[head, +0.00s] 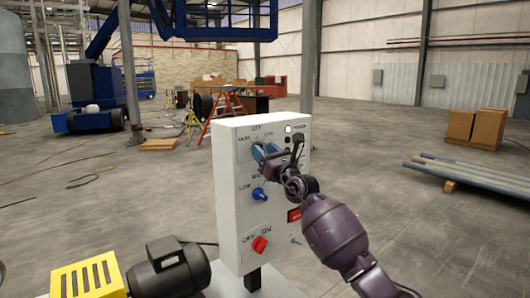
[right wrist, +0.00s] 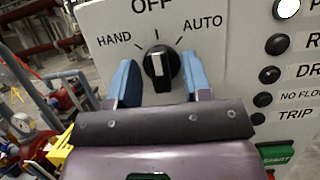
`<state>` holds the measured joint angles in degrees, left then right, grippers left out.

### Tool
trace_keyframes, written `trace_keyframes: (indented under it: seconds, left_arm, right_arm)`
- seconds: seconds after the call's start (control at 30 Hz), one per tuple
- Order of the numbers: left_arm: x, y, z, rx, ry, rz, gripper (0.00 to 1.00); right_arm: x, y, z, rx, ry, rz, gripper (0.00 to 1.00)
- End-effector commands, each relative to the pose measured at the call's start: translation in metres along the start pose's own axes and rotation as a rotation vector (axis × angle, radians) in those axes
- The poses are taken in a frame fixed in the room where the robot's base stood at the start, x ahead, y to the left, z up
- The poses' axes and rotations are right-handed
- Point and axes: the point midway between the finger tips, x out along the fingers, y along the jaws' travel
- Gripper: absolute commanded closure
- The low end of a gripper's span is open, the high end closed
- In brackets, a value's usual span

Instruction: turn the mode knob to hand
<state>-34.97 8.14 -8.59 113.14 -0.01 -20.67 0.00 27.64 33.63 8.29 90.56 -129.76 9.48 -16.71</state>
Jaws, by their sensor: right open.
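The mode knob (right wrist: 160,68) is black with a white pointer, in the right wrist view. Its pointer is nearly upright, toward OFF and leaning slightly to the HAND side. HAND is printed at its left, AUTO at its right. My right gripper (right wrist: 160,78) is open, its blue fingers on either side of the knob with a gap showing on each side. In the head view my right gripper (head: 266,151) is at the top of the white control box (head: 228,215) and hides the knob there. My left gripper is not in view.
Below on the box are a blue knob (head: 260,194) and a red knob (head: 260,244). Dark indicators (right wrist: 270,75) and a green start button (right wrist: 278,155) line the right side. A motor (head: 170,268) with a yellow guard (head: 88,277) stands left of the box.

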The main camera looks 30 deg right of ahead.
Motion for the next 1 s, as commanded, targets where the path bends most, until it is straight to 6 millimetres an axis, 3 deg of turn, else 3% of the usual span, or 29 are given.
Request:
trace_keyframes:
  seconds: [0.07,0.3,0.37,0.67,1.0]
  left_arm:
    - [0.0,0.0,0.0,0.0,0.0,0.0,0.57]
    - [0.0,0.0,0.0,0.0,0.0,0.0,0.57]
    - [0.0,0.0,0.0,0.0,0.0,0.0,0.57]
    - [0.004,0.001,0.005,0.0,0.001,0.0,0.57]
    - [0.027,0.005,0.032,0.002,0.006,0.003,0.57]
  right_arm:
    - [0.0,0.0,0.0,0.0,0.0,0.0,0.57]
    - [0.0,0.0,0.0,0.0,0.0,0.0,0.94]
    - [0.0,0.0,0.0,0.0,0.0,0.0,1.0]
    - [-0.001,0.0,-0.001,-0.026,-0.001,0.012,1.0]
    - [-0.002,-0.001,-0.006,-0.203,0.0,0.084,1.0]
